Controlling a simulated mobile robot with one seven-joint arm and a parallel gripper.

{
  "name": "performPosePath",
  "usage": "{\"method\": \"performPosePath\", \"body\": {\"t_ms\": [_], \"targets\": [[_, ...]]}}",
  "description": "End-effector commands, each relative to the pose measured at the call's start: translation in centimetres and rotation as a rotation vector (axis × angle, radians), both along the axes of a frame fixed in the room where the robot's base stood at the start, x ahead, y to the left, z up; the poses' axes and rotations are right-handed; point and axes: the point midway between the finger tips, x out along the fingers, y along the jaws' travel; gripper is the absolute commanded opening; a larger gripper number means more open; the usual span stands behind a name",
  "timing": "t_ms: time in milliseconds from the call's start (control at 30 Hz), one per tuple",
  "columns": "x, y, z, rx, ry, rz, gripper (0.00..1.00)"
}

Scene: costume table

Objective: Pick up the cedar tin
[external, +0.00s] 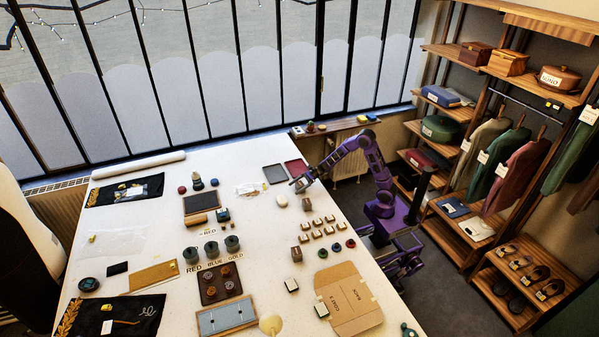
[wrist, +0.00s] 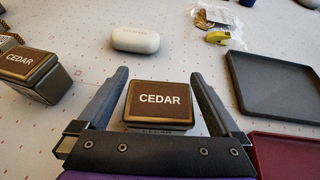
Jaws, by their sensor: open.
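The cedar tin (wrist: 158,103) is a small box with a brown lid, a gold-toned rim and the white word CEDAR. In the wrist view it stands upright between the two fingers of my gripper (wrist: 160,95). The fingers are open, one on each side of it, with a visible gap on the left; contact on the right cannot be told. In the external view my gripper (external: 300,184) is over the table beside the trays, and I cannot make out the tin clearly there.
Another brown-lidded tin (wrist: 30,72) stands to the left. A white case (wrist: 135,39) lies beyond. A dark tray (wrist: 280,85) and a red tray (wrist: 285,155) are to the right. A clear bag (wrist: 215,22) and a yellow item (wrist: 217,37) lie at the back.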

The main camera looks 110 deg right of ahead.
Motion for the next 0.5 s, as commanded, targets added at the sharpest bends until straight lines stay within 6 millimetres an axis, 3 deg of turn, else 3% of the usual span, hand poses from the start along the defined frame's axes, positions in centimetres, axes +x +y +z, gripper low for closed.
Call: {"method": "performPosePath", "body": {"t_ms": [200,500], "targets": [[0.09,0.00,0.01,0.000,0.000,-0.001,0.98],[0.06,-0.01,0.02,0.000,0.000,-0.001,0.44]]}}
